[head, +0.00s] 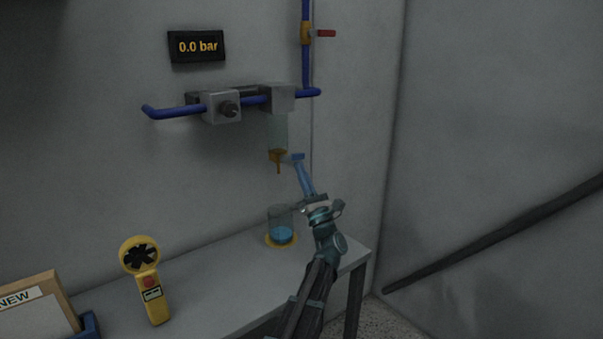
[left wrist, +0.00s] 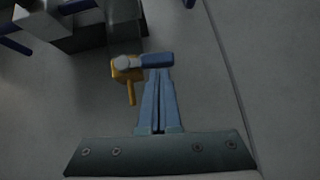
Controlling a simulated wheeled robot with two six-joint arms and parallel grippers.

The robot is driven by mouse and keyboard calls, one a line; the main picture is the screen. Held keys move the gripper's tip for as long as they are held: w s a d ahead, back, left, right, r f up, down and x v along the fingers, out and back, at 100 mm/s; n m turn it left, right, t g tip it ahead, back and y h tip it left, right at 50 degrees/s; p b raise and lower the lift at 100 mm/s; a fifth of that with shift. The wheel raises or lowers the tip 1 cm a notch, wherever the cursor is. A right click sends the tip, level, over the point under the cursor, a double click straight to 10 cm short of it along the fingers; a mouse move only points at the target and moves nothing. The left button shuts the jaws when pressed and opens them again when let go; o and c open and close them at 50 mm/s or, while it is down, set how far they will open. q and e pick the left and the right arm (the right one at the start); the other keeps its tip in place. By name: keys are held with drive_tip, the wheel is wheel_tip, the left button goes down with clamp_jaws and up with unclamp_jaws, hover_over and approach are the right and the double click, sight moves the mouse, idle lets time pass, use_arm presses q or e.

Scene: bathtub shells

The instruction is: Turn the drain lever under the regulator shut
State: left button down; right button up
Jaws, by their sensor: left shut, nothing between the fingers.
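The brass drain (head: 278,157) hangs under the clear bowl (head: 278,133) of the regulator (head: 222,106), with its spout pointing down. Its blue drain lever (head: 292,157) sticks out sideways to the right. In the left wrist view the lever (left wrist: 158,61) also lies sideways, right of the brass drain body (left wrist: 127,72). My left gripper (head: 300,163) is shut and empty, its blue fingertips just below the lever. In the left wrist view the fingertips (left wrist: 158,74) meet the lever's underside; I cannot tell whether they touch it. My right gripper is not in view.
A beaker (head: 281,233) of blue liquid stands on the bench (head: 222,269) below the drain. A yellow handheld device (head: 149,281) and a box marked NEW (head: 38,308) are at left. A display (head: 197,46) reads 0.0 bar.

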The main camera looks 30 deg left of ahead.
use_arm(q)
drive_tip(key=shift+w+r+p, duration=0.5)
drive_tip(key=shift+r, duration=0.2)
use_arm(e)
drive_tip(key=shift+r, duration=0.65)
use_arm(q)
drive_tip(key=shift+f, duration=0.1)
